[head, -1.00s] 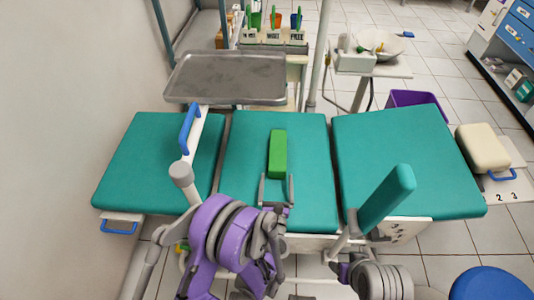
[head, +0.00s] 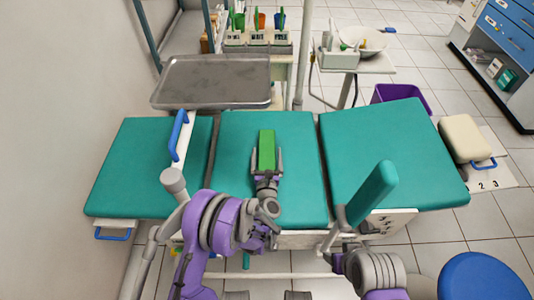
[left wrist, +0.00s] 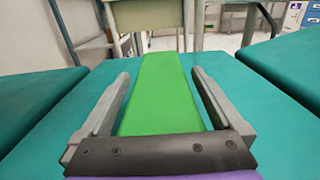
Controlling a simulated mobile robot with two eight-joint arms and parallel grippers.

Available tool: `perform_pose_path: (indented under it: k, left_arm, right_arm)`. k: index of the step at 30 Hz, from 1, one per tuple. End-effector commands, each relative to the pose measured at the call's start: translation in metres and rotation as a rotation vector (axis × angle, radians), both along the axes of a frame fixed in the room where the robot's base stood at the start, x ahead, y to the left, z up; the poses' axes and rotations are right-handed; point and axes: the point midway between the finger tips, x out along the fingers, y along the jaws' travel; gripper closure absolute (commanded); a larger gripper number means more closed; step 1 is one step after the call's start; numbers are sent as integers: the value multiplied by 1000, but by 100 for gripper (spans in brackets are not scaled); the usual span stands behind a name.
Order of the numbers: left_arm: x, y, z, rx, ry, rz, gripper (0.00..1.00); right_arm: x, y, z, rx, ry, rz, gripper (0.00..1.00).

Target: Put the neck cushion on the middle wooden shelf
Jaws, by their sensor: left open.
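A long green block, which I take for the neck cushion (head: 266,147), lies on the middle teal section of the dental chair (head: 232,135). My left gripper (head: 267,158) is open around its near end, one finger on each side. In the left wrist view the green cushion (left wrist: 162,95) runs away from me between the two fingers, with teal pad showing between it and the fingers. My right arm's grey and purple links show at the lower right, but its gripper cannot be made out. I cannot make out a middle wooden shelf.
A metal tray (head: 212,82) stands behind the chair at left. A teal armrest (head: 372,190) sticks up at the right. A cream cushion (head: 463,137), purple bin (head: 402,97), blue stool (head: 484,277) and blue-drawered cabinet (head: 505,40) are farther right. Labelled bins (head: 257,38) stand at the back.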

Motion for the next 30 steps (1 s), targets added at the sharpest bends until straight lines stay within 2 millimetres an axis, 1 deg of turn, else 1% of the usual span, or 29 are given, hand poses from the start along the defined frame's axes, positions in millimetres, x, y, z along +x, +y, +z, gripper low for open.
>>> perform_pose_path:
  k: [5,8,12,17,18,19,20,26,29,30]
  left_arm:
    - [0,0,0,0,0,0,0]
    - [0,0,0,0,0,-1,16]
    - [0,0,0,1,0,-1,41]
    - [0,0,0,1,0,-1,70]
    - [0,0,0,1,0,-1,77]
    - [0,0,0,1,0,-1,79]
    - [0,0,0,1,0,-1,88]
    - [0,0,3,1,0,-1,88]
    - [0,0,14,1,-1,-1,88]
    - [-1,0,21,1,-1,-1,88]
  right_arm:
    - [0,0,0,0,0,0,40]
    - [0,0,0,0,0,0,40]
    - [0,0,0,0,0,0,40]
    - [0,0,0,0,0,0,40]
    - [0,0,0,0,0,0,40]
    - [0,0,0,0,0,0,40]
    - [0,0,0,0,0,0,40]
    - [0,0,1,0,0,0,40]
    - [-1,0,5,0,-2,0,40]
    - [-1,0,7,0,-2,0,40]
